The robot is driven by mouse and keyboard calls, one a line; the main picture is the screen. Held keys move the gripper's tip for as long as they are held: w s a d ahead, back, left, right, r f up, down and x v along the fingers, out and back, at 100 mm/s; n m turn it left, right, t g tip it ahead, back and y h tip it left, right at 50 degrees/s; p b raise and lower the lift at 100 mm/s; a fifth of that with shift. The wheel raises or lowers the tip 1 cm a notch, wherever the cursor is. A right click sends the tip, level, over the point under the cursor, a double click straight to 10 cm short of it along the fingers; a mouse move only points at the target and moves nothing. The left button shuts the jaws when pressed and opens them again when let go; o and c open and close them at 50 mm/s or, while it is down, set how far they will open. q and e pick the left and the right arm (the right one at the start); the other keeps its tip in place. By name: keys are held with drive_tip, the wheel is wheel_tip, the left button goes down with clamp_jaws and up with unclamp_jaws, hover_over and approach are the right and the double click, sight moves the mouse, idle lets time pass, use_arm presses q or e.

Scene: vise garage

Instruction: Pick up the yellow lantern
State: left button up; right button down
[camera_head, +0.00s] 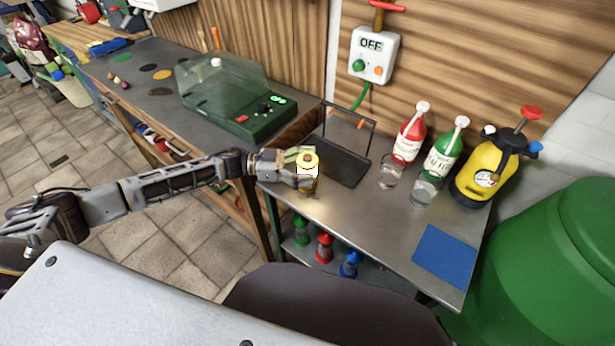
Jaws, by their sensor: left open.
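The yellow lantern (308,161) stands at the left front edge of the metal workbench, with a yellow ring-shaped top and a bright white part below it. My left gripper (304,169) reaches in from the left at the lantern. Its fingers are open, on either side of or close beside the lantern; the exact contact is hard to tell at this size. The lantern's lower part is partly hidden by the gripper. My right gripper is not in view.
A dark tray with a frame (341,160) stands just behind the lantern. Two glasses (391,172), a red bottle (409,138), a green bottle (444,152) and a yellow sprayer (487,170) stand further right. A blue mat (444,256) lies at the right front. A green machine (232,103) is at the left.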

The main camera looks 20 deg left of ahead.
use_arm(q)
drive_tip(key=shift+c, duration=0.4)
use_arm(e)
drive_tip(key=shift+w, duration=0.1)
use_arm(q)
drive_tip(key=c, duration=1.2)
drive_tip(key=shift+r, duration=0.15)
drive_tip(key=shift+c, duration=0.2)
